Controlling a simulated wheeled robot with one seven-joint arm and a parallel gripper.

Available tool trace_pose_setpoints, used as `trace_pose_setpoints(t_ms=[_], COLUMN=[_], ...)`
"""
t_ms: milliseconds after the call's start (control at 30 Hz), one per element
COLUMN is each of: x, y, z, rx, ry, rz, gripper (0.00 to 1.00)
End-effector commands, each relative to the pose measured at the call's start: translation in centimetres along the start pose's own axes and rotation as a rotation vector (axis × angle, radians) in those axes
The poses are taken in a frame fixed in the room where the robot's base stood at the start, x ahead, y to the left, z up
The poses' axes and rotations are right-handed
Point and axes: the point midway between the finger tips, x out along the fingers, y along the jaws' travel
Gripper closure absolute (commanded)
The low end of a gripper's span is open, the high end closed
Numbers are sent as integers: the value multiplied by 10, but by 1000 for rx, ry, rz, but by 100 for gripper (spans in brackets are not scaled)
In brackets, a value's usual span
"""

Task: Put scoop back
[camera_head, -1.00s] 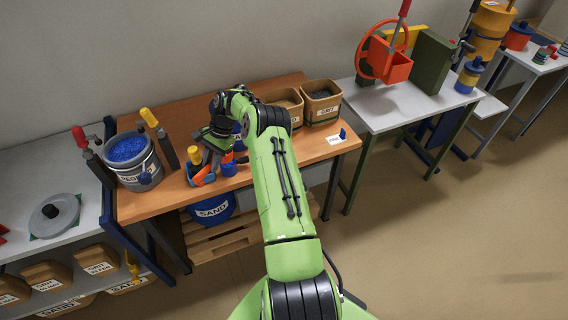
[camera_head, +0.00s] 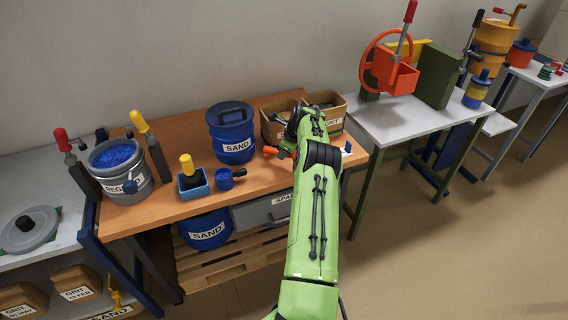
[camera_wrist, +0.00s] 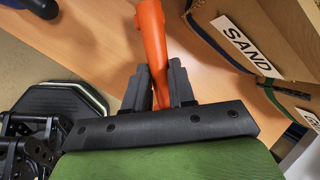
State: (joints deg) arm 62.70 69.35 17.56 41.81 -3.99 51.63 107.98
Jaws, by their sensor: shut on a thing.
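An orange piece (camera_head: 271,152), which I take to be the scoop, is held in my gripper (camera_wrist: 160,82). In the wrist view the orange piece (camera_wrist: 152,38) passes between the two dark fingers, which are shut on it. In the head view my gripper is over the right part of the wooden bench (camera_head: 190,208), in front of the brown bins, and is mostly hidden by my arm. A brown bin marked SAND (camera_wrist: 290,45) is close at the right in the wrist view. I cannot tell whether the orange piece touches the bench.
A second brown bin (camera_head: 333,104) stands right. The bench's front-middle is fairly clear.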

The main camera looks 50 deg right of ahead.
Motion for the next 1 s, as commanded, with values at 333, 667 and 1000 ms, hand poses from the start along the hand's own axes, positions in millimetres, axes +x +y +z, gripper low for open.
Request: trace_pose_setpoints(t_ms=[333,667,1000], x=[32,34,24], y=[8,9,7], z=[-13,-14,-13], rx=[-2,-2,-2], ry=[1,1,0], rz=[2,3,1], gripper=[100,50,50])
